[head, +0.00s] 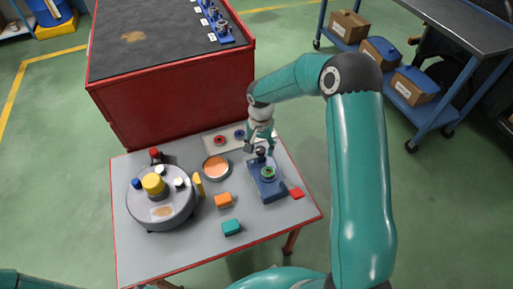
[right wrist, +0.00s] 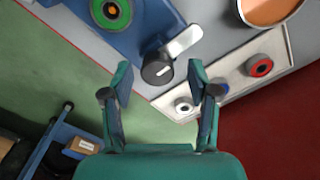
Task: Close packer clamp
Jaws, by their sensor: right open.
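The packer clamp is a blue block (head: 268,187) with a green-ringed disc on top, near the table's right side. In the right wrist view its blue body (right wrist: 140,28) shows at the top, with a black knob (right wrist: 157,70) and a pale lever plate (right wrist: 184,42) beside it. My right gripper (head: 260,144) is at the clamp's far end, open and empty. In the right wrist view its fingers stand apart on either side of the knob's line, and I cannot tell whether they touch it. My left gripper is out of view; only a bit of my left arm shows at bottom left.
A grey tray (head: 211,147) with red and blue rings lies behind the clamp. An orange dish (head: 216,168), a round turntable (head: 171,215), and orange (head: 223,200), teal (head: 231,228) and red (head: 296,192) blocks share the table. A red cabinet (head: 180,95) stands behind.

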